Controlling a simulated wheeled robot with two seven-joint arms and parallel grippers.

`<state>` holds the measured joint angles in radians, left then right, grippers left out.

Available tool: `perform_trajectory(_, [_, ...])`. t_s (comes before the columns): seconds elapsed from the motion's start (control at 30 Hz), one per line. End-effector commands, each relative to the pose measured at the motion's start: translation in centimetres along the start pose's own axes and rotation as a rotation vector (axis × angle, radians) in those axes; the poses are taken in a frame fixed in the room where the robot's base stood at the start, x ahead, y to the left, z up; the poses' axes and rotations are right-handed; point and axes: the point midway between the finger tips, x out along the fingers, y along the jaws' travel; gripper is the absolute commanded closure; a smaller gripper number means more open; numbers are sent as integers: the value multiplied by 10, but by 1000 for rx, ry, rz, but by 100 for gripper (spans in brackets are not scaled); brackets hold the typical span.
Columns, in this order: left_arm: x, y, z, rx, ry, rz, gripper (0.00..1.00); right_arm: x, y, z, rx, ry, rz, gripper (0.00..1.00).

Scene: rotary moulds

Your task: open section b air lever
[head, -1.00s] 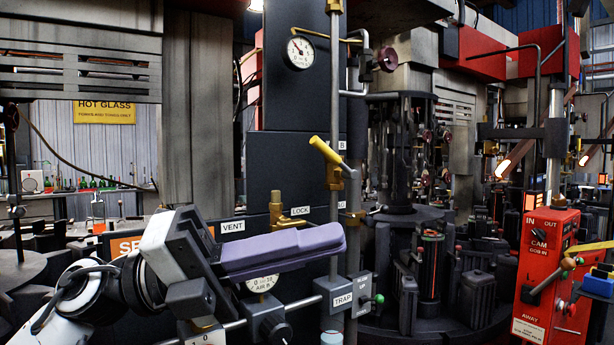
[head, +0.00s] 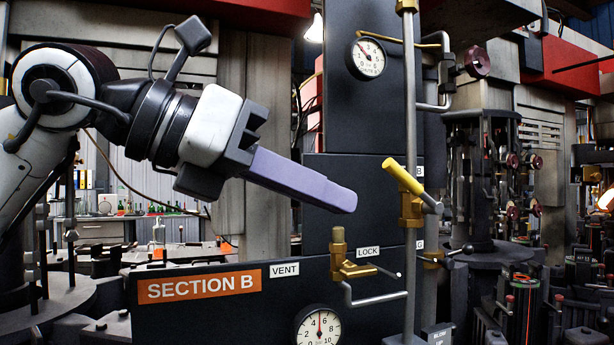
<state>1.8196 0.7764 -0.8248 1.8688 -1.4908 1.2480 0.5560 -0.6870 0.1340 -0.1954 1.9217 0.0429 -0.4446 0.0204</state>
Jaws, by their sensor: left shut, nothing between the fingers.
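The yellow-handled lever (head: 403,176) sits on a brass valve (head: 411,208) on the vertical grey pipe. Its handle slants up to the left, across the pipe. A small plate marked B shows just behind it. My left gripper (head: 343,198), with purple fingers, is shut and empty. Its tips point right and slightly down, to the left of the lever and a little lower than its handle, with a visible gap in the picture. How far apart they are in depth I cannot tell. My right gripper is out of view.
Below the gripper are the orange SECTION B sign (head: 200,286), a brass lock valve (head: 346,262) with a bent pipe and a lower gauge (head: 318,326). An upper gauge (head: 368,58) and a dark red handwheel (head: 477,62) sit above. The dark panel stands close behind.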

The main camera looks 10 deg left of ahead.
Motion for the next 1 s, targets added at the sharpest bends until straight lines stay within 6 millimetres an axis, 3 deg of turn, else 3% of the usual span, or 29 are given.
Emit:
perform_trajectory(0.23, [54, -2, 1, -1, 4, -4, 100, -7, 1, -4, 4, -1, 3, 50])
perform_trajectory(0.3, [54, -2, 18, -1, -1, -2, 100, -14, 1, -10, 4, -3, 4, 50])
perform_trajectory(0.5, [60, -1, 36, -2, 1, -3, 100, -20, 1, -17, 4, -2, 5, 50])
perform_trajectory(1.0, [61, -1, 38, -1, 1, -3, 100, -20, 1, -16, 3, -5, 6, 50])
